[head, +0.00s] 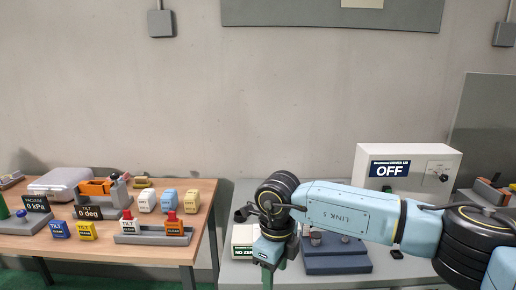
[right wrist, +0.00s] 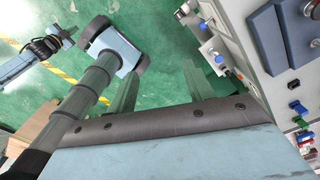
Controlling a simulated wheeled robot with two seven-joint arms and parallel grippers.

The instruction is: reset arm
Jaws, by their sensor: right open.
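My right arm comes in from the right in the head view, reaching left over the grey bench. Its gripper (head: 267,275) points down at the bench's front left, partly cut off by the lower frame edge. In the right wrist view my right gripper (right wrist: 160,75) has its two green fingers well apart, with only green floor visible between them. It is open and empty. My left gripper does not show in the head view.
A grey bench (head: 235,189) holds a white box marked OFF (head: 408,158) and a blue-grey block (head: 337,262) beside my arm. A wooden table (head: 205,190) at left carries switches, coloured blocks and displays. Green floor (right wrist: 225,80) with yellow tape lies below.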

